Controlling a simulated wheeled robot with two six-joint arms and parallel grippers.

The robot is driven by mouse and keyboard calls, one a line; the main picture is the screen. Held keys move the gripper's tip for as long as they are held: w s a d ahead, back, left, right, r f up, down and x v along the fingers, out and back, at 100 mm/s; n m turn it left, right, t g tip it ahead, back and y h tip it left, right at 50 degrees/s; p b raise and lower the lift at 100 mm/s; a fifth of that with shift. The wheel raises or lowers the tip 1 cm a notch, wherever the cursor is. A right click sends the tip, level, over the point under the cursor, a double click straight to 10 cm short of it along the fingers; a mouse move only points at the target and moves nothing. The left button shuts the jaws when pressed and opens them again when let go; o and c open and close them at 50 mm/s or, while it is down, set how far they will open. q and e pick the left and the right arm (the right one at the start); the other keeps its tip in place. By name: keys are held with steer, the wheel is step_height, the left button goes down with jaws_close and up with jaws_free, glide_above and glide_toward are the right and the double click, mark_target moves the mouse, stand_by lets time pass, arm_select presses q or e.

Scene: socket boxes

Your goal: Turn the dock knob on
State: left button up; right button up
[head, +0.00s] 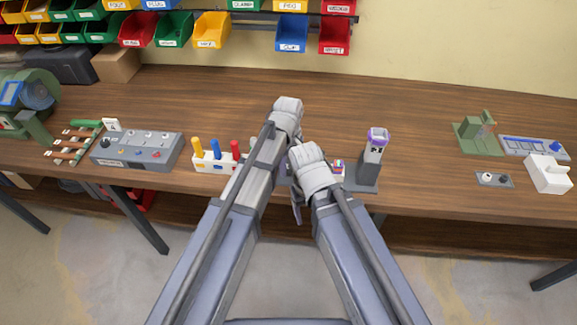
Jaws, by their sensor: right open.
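No knob carries a readable "dock" label, so I cannot tell for sure which one is the dock knob. A blue knob (555,146) sits on the right end of a grey and blue unit (522,145) at the far right. A grey box (136,151) on the left has a dark knob and several small controls on it. My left gripper (288,108) is over the middle of the bench; its fingers are hidden behind its own wrist. My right gripper (297,203) is lower, near the bench's front edge, open and mostly hidden by its arm. Both are far from these knobs.
A tall grey device with a purple top (376,150) stands right of my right arm. A white rack (215,158) with coloured handles is left of my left arm. A white box (547,174) and a small plate (495,180) are at right. The bench's back middle is clear.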

arm_select(q)
jaws_close()
steer(key=shift+m, duration=0.3)
steer(key=m, duration=1.1)
stand_by(0.4)
steer(key=shift+m, duration=0.3)
steer(key=o, duration=0.6)
jaws_free()
steer(key=shift+r, duration=0.1)
